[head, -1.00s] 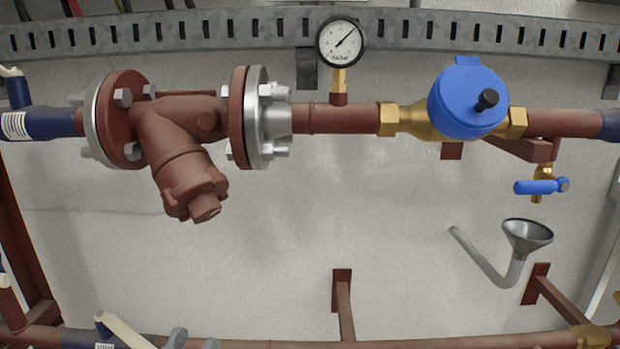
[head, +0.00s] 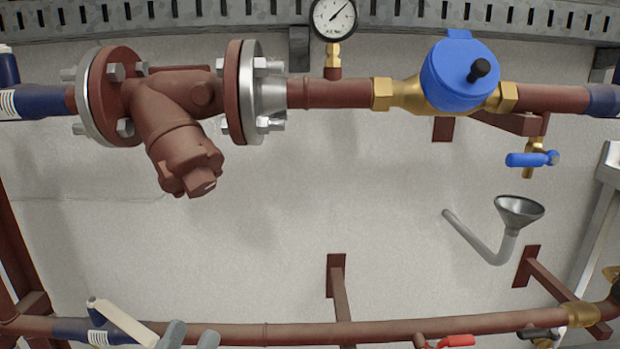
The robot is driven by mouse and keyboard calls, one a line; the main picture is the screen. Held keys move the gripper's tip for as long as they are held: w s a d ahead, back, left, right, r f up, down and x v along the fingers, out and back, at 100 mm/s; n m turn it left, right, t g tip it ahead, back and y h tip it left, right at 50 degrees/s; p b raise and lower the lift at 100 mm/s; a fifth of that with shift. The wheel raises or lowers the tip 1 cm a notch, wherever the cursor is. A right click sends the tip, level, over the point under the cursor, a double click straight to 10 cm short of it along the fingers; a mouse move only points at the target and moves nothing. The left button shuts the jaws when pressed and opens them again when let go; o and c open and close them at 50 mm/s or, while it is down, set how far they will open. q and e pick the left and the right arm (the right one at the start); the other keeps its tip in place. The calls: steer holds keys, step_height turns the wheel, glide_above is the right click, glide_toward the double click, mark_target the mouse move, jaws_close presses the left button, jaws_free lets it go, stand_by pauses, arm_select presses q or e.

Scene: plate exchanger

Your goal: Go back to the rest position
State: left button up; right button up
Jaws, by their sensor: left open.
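Only the grey fingertips of my left gripper (head: 190,338) show, at the bottom edge of the head view, left of the middle. They are apart, with nothing visible between them. They appear in front of the lower red-brown pipe (head: 300,333), just right of a cream-coloured lever (head: 122,322). I cannot tell whether they touch anything. The rest of the left gripper is below the frame. My right gripper is not in view.
The upper pipe carries a brown strainer (head: 180,150), a pressure gauge (head: 334,17) and a blue-capped meter (head: 460,76). A grey funnel (head: 519,209) and blue-handled tap (head: 530,159) are at right. A red handle (head: 456,341) shows at the bottom.

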arm_select(q)
steer(key=s+d+f+m+g+y, duration=0.1)
steer(key=s+f+g, duration=0.2)
steer(key=f+g, duration=0.5)
steer(key=s+d+f+g+y, duration=0.1)
steer(key=s+f+g, duration=0.2)
steer(key=f, duration=0.8)
steer(key=s+a+r+y+p, duration=0.1)
steer(key=s+a+r+p, duration=0.1)
steer(key=r+p, duration=0.5)
steer(key=s+a+r+g+y+p, duration=0.1)
steer(key=a+r+p, duration=0.4)
steer(key=p, duration=1.5)
step_height(320, 180, up, 2)
steer(key=shift+s+a+n+g+y+p, duration=0.25)
steer(key=shift+s+n+g+y+p, duration=0.05)
steer(key=shift+s+n+y, duration=0.1)
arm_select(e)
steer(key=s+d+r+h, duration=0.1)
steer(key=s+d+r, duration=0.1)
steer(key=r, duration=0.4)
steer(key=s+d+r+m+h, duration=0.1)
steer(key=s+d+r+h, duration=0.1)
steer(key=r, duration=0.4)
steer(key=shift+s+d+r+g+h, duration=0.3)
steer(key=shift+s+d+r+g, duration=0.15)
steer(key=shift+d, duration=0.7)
